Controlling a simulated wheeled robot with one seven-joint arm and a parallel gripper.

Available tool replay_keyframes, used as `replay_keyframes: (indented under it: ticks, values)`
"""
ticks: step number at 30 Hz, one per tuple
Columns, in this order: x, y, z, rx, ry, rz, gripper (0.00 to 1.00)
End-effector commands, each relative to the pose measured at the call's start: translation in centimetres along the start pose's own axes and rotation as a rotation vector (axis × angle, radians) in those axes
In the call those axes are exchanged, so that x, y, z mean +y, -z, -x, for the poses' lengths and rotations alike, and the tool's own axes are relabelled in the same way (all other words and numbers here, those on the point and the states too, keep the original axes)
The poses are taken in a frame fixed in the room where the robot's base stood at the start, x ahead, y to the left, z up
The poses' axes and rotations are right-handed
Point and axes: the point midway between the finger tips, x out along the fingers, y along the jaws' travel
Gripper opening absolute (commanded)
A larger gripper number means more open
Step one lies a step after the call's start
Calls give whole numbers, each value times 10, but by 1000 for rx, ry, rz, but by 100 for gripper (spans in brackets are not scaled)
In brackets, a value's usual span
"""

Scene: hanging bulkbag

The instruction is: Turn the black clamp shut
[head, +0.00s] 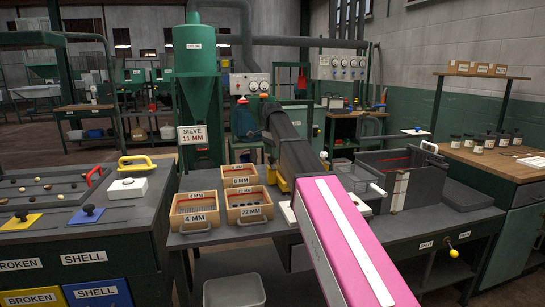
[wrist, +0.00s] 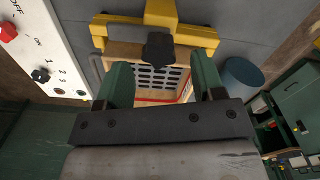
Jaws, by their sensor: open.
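The black clamp (wrist: 158,48) is a dark knob-like piece at the middle of a yellow bar (wrist: 200,36) in the wrist view. Below the bar is a wooden-framed sieve (wrist: 152,77) with a slotted plate. My gripper (wrist: 159,64) has its two green fingers apart, one on each side of the clamp in the picture, with nothing between them. I cannot tell whether the fingertips are level with the clamp. In the head view some yellow of the machine (head: 282,185) shows beside my pink arm; the clamp cannot be made out there.
A white switch panel (wrist: 55,50) with red and black knobs stands left in the wrist view, and a blue-grey bin (wrist: 242,75) right. In the head view, wooden sieve boxes (head: 193,221) sit on the bench.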

Motion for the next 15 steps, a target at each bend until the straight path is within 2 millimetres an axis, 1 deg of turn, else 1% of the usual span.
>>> replay_keyframes:
  ticks: [1, 3, 6, 15]
  values:
    - [0, 0, -7, 0, -1, 0, 62]
    - [0, 0, -13, 0, -1, 0, 62]
    - [0, 0, -17, 0, -1, 0, 62]
    - [0, 0, -19, 0, 0, 0, 62]
